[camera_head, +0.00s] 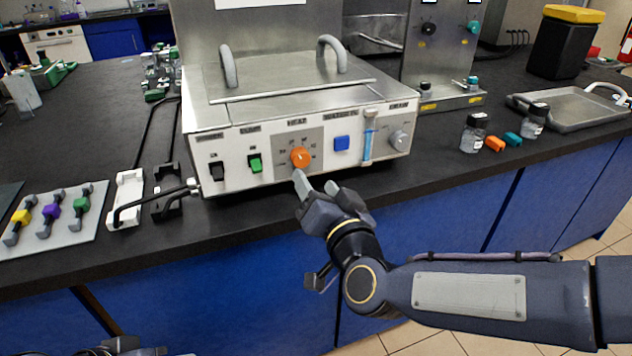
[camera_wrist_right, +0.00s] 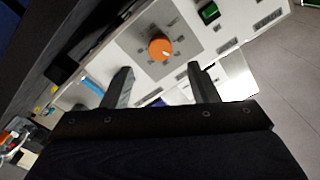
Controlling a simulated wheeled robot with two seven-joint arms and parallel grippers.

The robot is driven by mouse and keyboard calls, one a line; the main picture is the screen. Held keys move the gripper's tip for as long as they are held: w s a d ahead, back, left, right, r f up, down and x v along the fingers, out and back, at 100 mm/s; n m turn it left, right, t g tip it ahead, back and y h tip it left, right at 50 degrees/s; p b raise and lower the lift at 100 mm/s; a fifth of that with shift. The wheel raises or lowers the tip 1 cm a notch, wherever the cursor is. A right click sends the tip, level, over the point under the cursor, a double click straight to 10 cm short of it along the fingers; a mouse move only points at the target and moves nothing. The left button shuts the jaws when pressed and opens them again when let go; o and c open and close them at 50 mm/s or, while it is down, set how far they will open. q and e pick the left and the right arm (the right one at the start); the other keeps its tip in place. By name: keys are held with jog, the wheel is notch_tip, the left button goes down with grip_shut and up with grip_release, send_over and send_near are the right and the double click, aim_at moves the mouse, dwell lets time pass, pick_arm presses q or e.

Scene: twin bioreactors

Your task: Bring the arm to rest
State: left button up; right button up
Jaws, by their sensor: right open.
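My right gripper (camera_head: 314,186) is open and empty in front of the white control panel of a bench unit (camera_head: 225,138). Its fingertips are just below the orange heat knob (camera_head: 301,157) in the head view. In the right wrist view the orange knob (camera_wrist_right: 160,47) shows beyond the gap between the two spread fingers (camera_wrist_right: 162,78), with nothing between them. My right arm (camera_head: 470,290) comes in from the right, in front of the blue cabinets. At the bottom left of the head view, dark parts (camera_head: 120,346) show at the edge; no left gripper fingers can be made out.
The panel also has a green switch (camera_head: 255,163), a black switch (camera_head: 217,171) and a blue button (camera_head: 342,143). A rack with coloured clamps (camera_head: 85,236) lies at left. Vials (camera_head: 474,132) and a metal tray (camera_head: 575,108) stand at right. The bench's front edge runs below the unit.

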jog(key=s+d+f+n+g+h, duration=0.1)
jog(key=s+d+f+g, duration=0.55)
jog(key=s+d, duration=0.35)
jog(key=s+d+f+g+h, duration=0.1)
jog(key=s+d+f+g, duration=0.55)
jog(key=s, duration=0.65)
notch_tip(320, 180, up, 17)
jog(key=d+t+p, duration=0.1)
jog(key=p, duration=1.6)
jog(key=shift+d+f+n+p, duration=0.15)
jog(key=shift+d+n+p, duration=0.15)
jog(key=shift+d+p, duration=0.1)
jog(key=shift+w, duration=0.1)
